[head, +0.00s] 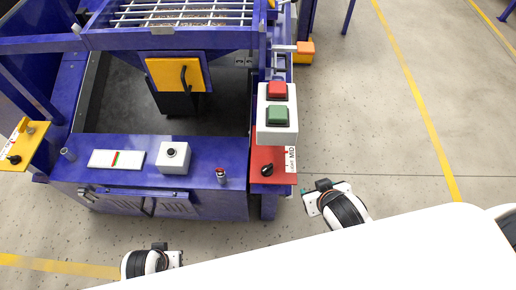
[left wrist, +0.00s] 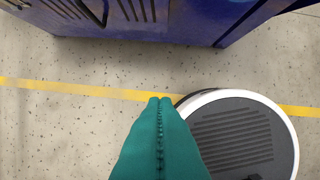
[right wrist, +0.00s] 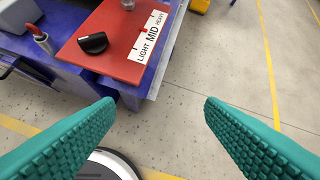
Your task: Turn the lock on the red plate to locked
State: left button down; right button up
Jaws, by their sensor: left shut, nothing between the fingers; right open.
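The red plate (head: 284,178) is on the right front corner of the blue machine, and shows large in the right wrist view (right wrist: 110,62). It bears a black knob (right wrist: 93,43), also in the head view (head: 266,170), and a white label (right wrist: 150,37) reading LIGHT, MID, HEAVY. A small grey cylinder (right wrist: 128,4) at the plate's far edge is cut off by the frame; I cannot tell whether it is the lock. My right gripper (right wrist: 160,103) is open and empty, in front of the plate and apart from it. My left gripper (left wrist: 160,100) is shut and empty above the floor.
A white box with red and green buttons (head: 277,133) stands behind the knob. A red-topped peg (head: 220,175) and a black-button box (head: 174,156) are on the blue front ledge. A yellow plate (head: 38,150) with another black knob is far left. Floor to the right is clear.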

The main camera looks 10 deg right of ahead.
jog(key=w+r+t, duration=0.2)
jog(key=w+t, duration=0.1)
jog(key=w, duration=0.1)
jog(key=n+t+y+p, duration=0.1)
jog(key=n+t+y, duration=0.1)
jog(key=n+y, duration=0.45)
send_near(269, 169)
jog(key=shift+m+y, duration=0.55)
jog(key=shift+m, duration=0.2)
jog(key=x, duration=0.9)
jog(key=shift+w+d, duration=0.15)
jog(key=shift+d, duration=0.1)
pick_arm(q)
jog(key=s+a+f+g, duration=0.1)
jog(key=s+f, duration=0.8)
jog(key=f, duration=0.3)
jog(key=s+a+f, duration=0.2)
jog(key=s+f, duration=0.8)
jog(key=f, duration=0.2)
jog(key=shift+a+f+g, duration=0.15)
jog(key=shift+f+g, duration=0.05)
jog(key=shift+g, duration=0.2)
jog(key=shift+s, duration=0.1)
pick_arm(e)
jog(key=shift+c, duration=0.2)
jog(key=c, duration=0.9)
jog(key=shift+g, duration=0.3)
jog(key=shift+c, duration=0.2)
